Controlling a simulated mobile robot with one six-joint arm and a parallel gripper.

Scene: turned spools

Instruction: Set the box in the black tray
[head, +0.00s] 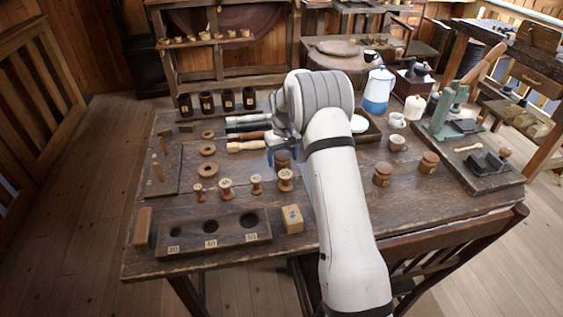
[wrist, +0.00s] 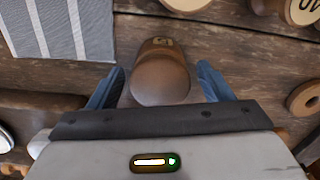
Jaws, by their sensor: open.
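A small light-wood box (head: 292,219) with a dark mark on it stands near the front edge of the table, right of the numbered hole block. A black tray (head: 488,164) with raised walls lies at the right end of the table. My gripper (head: 277,152) is over the middle of the table, behind the box, partly hidden by my arm. I cannot make out the box in the wrist view.
Several turned spools (head: 226,189) stand left of my gripper. A striped cloth (wrist: 60,28) lies near the jar. A chair (head: 440,245) stands at the front right.

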